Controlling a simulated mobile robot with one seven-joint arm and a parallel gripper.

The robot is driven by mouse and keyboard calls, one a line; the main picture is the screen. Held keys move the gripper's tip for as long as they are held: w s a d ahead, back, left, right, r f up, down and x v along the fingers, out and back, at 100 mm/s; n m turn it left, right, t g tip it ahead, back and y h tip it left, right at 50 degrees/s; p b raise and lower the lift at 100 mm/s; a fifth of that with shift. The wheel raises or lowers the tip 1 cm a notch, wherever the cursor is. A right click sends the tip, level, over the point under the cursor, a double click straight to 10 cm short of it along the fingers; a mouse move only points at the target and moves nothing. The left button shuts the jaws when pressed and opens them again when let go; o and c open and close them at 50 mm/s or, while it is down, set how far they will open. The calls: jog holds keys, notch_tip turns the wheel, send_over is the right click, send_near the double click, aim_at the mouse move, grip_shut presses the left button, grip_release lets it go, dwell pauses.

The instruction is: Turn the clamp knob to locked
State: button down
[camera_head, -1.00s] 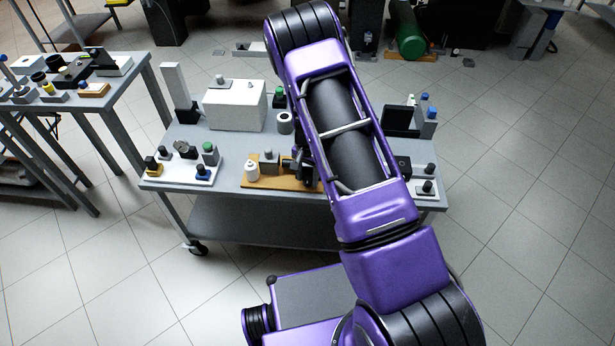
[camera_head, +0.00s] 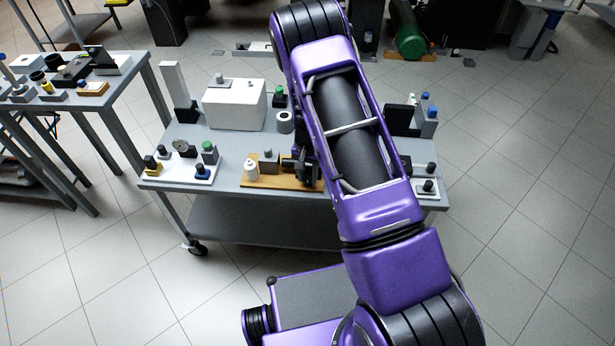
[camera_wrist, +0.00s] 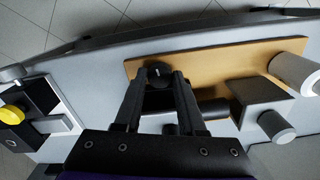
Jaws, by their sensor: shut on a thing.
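The clamp knob (camera_wrist: 159,74) is a small black round knob with a pale mark on its face, at the edge of a tan board (camera_wrist: 218,63) in the wrist view. My gripper (camera_wrist: 160,82) is shut on it, one dark finger on each side. In the head view my gripper (camera_head: 304,168) is at the right end of the tan board (camera_head: 272,184), largely hidden by my arm. The knob cannot be made out there.
On the tan board stand a white cylinder (camera_head: 251,171) and a grey block (camera_head: 268,162) with a peg. A white plate (camera_head: 180,172) with several knobs lies to the left. A white box (camera_head: 235,105) stands behind. Bare cart top (camera_head: 228,150) lies between.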

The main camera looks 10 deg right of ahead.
jog(key=n+b, duration=0.1)
jog(key=n, duration=0.7)
jog(key=shift+n, duration=0.4)
dwell(0.4)
jog(key=c, duration=0.8)
grip_release()
jog(key=shift+o, duration=0.2)
